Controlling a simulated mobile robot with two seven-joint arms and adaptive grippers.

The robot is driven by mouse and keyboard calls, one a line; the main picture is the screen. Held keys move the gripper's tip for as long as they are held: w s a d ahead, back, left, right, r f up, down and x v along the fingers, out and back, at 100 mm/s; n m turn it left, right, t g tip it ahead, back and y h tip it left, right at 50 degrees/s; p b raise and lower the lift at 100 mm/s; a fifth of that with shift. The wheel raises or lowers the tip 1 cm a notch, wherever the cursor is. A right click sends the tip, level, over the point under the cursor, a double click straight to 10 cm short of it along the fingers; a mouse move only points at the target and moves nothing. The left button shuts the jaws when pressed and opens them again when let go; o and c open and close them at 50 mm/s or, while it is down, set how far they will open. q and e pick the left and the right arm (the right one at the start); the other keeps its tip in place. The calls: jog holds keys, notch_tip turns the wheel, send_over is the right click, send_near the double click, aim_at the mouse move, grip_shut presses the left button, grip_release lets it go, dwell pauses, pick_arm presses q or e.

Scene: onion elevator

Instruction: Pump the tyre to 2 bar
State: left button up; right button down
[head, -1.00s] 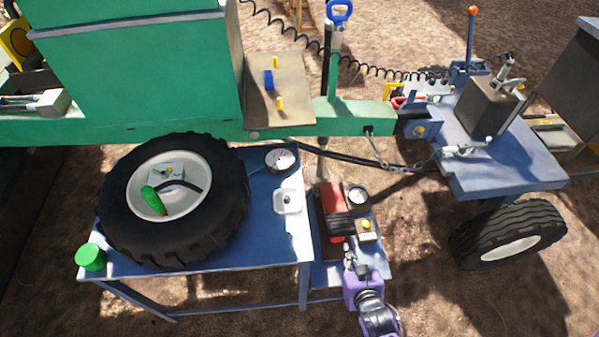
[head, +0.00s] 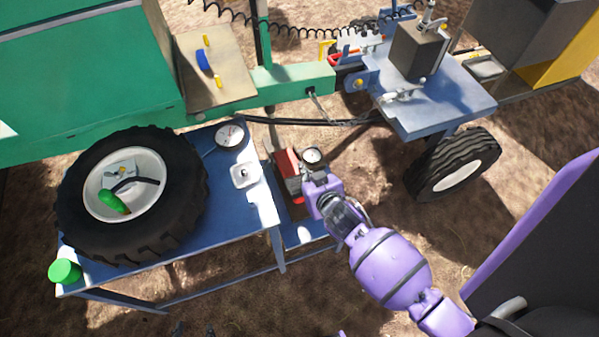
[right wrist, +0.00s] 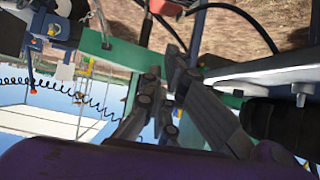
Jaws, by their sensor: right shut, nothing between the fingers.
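The black tyre (head: 75,200) with its white rim lies on the blue table (head: 250,215) in the head view. A green-handled piece (head: 114,201) with a dark hose lies inside the rim. A round gauge (head: 231,134) and a white square plate with a dark knob (head: 244,174) are on the table right of the tyre. A red compressor (head: 284,160) with a small gauge (head: 312,156) stands low beside the table. My right gripper (head: 312,180) is shut and empty at the compressor, covering part of it; contact is unclear. Dark tips at the bottom edge may be my left gripper (head: 195,330).
A green cap (head: 65,271) sits at the table's front left corner. A green machine (head: 85,80) and its beam (head: 290,85) stand behind. A blue trailer (head: 440,105) with a wheel is at the right.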

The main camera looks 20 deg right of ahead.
jog(key=shift+m, duration=0.3)
jog(key=x, duration=0.3)
jog(key=b+x, duration=0.1)
jog(key=x, duration=0.3)
jog(key=f+x, duration=0.1)
jog(key=x, duration=0.2)
jog(key=shift+s+d+f, duration=0.1)
jog(key=shift+s+d, duration=0.1)
jog(key=shift+s+f+b, duration=0.2)
jog(key=shift+s+f, duration=0.1)
jog(key=shift+f, duration=0.3)
jog(key=shift+s+f+b, duration=0.15)
jog(key=shift+s+f, duration=0.15)
jog(key=shift+f, duration=0.3)
jog(key=shift+s+f, duration=0.2)
jog(key=shift+f, duration=0.25)
pick_arm(q)
jog(key=f, duration=0.1)
jog(key=s+f, duration=0.1)
jog(key=shift+f, duration=0.35)
